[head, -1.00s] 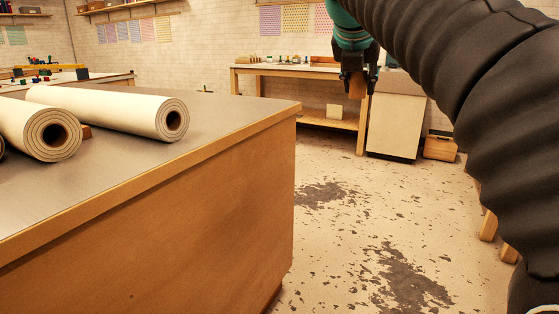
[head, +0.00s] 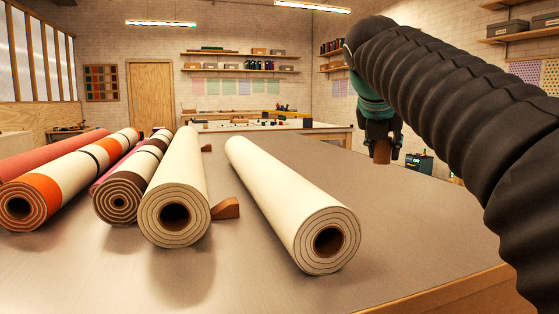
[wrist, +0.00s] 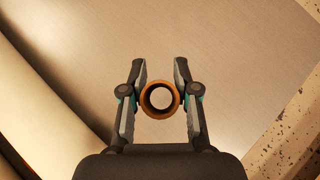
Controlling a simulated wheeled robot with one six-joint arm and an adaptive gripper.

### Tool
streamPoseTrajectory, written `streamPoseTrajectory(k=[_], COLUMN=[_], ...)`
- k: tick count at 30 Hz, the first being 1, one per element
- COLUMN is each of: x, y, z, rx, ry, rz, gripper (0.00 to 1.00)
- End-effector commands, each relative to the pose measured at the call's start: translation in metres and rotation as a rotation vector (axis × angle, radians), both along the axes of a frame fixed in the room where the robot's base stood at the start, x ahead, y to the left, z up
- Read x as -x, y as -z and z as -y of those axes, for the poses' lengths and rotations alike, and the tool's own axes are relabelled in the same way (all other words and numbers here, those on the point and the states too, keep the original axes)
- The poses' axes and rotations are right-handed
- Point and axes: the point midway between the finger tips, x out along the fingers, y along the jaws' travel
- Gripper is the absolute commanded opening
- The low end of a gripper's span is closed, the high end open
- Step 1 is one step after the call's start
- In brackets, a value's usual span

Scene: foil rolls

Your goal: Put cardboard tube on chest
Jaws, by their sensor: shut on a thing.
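My gripper (head: 381,138) is at the upper right of the head view, beside the right edge of the worktable. It is shut on the cardboard tube (head: 382,155), a short brown tube whose lower end sticks out below the fingers. In the wrist view the tube (wrist: 145,100) shows end-on as an orange-brown ring between the two fingers (wrist: 161,92), with the pale tabletop below. I cannot pick out a chest for certain in the current views.
A grey worktable (head: 300,288) fills the foreground. Several rolls lie on it, including a cream roll (head: 285,195) nearest the gripper and another cream roll (head: 182,175). A brown wedge (head: 226,208) lies between them. A second bench (head: 335,130) stands behind. The tabletop's right side is clear.

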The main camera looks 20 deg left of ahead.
Motion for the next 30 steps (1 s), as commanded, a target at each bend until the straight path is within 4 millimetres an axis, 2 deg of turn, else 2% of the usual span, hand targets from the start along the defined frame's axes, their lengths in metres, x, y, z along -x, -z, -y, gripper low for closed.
streamPoseTrajectory(k=[5, 12, 19, 24, 30], x=[-0.017, -0.057, -0.093, -0.105, -0.105], y=[0.011, 0.040, 0.063, 0.070, 0.087], z=[-0.006, -0.035, -0.050, -0.053, -0.052], rx=[0.001, 0.001, 0.001, 0.000, 0.002], ry=[0.000, -0.018, -0.018, -0.016, -0.014], rz=[-0.002, -0.003, -0.002, 0.000, -0.003], gripper=[0.16, 0.16, 0.16, 0.16, 0.16])
